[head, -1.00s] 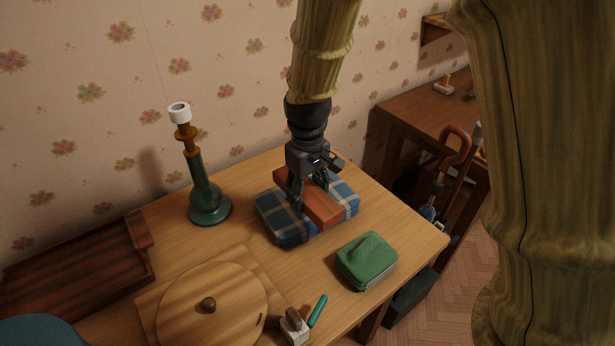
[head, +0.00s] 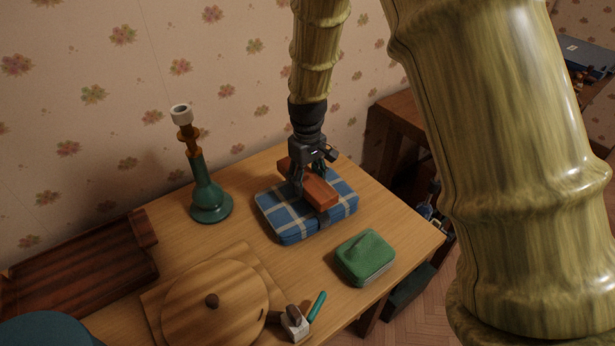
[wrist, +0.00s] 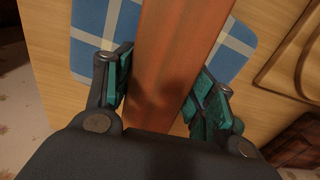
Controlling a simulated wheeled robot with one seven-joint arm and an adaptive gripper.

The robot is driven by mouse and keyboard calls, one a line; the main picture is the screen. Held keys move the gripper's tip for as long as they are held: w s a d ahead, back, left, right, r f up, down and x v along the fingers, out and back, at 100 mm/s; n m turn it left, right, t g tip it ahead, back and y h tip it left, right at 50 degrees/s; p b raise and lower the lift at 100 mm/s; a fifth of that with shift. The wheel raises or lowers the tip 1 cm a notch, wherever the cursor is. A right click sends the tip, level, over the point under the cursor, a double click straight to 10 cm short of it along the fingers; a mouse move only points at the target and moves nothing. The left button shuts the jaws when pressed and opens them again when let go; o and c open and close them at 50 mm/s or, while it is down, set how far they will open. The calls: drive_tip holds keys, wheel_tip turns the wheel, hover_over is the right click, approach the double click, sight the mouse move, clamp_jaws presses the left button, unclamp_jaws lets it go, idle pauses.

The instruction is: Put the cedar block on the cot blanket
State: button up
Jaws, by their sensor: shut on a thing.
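The cedar block (head: 318,191), a reddish-brown bar, is held in my gripper (head: 312,181). The wrist view shows the block (wrist: 172,65) running between the two teal finger pads (wrist: 162,95), which are shut on its sides. The blue plaid cot blanket (head: 285,222), folded into a flat bundle with a dark strap, lies on the wooden table beneath the block. It also shows on both sides of the block in the wrist view (wrist: 93,25). I cannot tell whether the block touches the blanket. The fingers and block hide part of the blanket.
A green lidded box (head: 366,257) sits right of the blanket. A green candlestick (head: 210,203) stands to the left. A round wooden lid (head: 235,300), a dark tray (head: 80,272) and a small white-and-teal tool (head: 294,322) occupy the front and left of the table (head: 405,232).

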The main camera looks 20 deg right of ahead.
sight(307, 177)
idle(0.3)
drive_tip(key=o, duration=1.2)
drive_tip(key=shift+f, duration=0.15)
wheel_tip(307, 177, up, 12)
drive_tip(key=b, duration=0.2)
